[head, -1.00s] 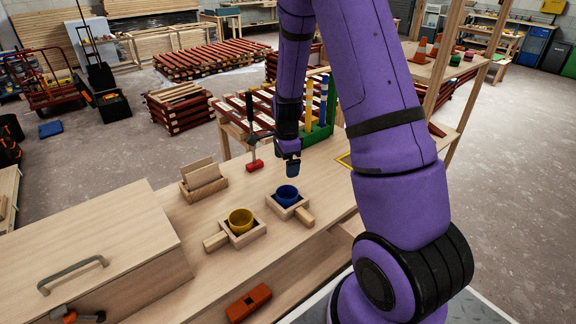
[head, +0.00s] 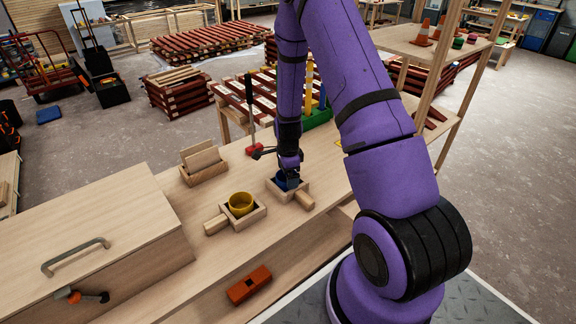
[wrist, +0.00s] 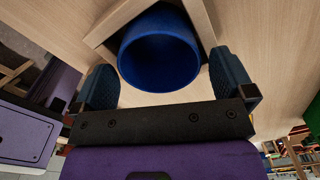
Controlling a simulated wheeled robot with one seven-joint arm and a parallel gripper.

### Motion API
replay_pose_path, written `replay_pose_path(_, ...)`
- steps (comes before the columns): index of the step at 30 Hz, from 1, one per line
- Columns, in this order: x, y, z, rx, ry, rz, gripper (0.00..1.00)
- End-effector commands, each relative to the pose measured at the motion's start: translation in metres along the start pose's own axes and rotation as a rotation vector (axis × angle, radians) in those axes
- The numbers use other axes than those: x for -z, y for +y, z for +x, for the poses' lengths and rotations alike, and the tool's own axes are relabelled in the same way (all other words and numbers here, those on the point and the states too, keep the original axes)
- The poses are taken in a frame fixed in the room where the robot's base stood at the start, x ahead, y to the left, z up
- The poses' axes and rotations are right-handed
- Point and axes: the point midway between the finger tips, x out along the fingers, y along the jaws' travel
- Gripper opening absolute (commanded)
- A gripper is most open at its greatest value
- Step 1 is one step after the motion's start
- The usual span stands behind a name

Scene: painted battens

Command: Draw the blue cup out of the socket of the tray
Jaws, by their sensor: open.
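The blue cup (wrist: 158,50) stands in the square wooden socket of a small tray (head: 303,199) with a short handle. In the head view the cup (head: 283,185) is mostly hidden behind my gripper (head: 290,176). In the wrist view my gripper (wrist: 165,85) is open, with one dark blue finger on each side of the cup's near part. A gap shows between the cup and at least the left finger; I cannot tell whether either finger touches it.
A yellow cup (head: 241,204) sits in a similar wooden tray (head: 216,224) to the left. A wooden holder (head: 203,166), a red-headed mallet (head: 254,149) and a large wooden box (head: 90,235) stand on the bench. An orange block (head: 249,284) lies lower in front.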

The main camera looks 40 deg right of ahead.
Motion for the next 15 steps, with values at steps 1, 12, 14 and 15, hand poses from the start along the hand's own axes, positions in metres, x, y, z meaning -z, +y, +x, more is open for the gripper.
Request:
replay_pose_path(1,-0.0001,0.0,0.0026,0.0,0.0,0.0,1.0)
replay_pose_path(12,-0.0002,-0.0002,0.0054,0.001,0.0,0.0,0.95)
replay_pose_path(14,-0.0002,-0.0002,0.0053,0.001,0.0,0.0,0.82)
replay_pose_path(15,-0.0002,-0.0002,0.0053,0.001,0.0,0.0,0.72)
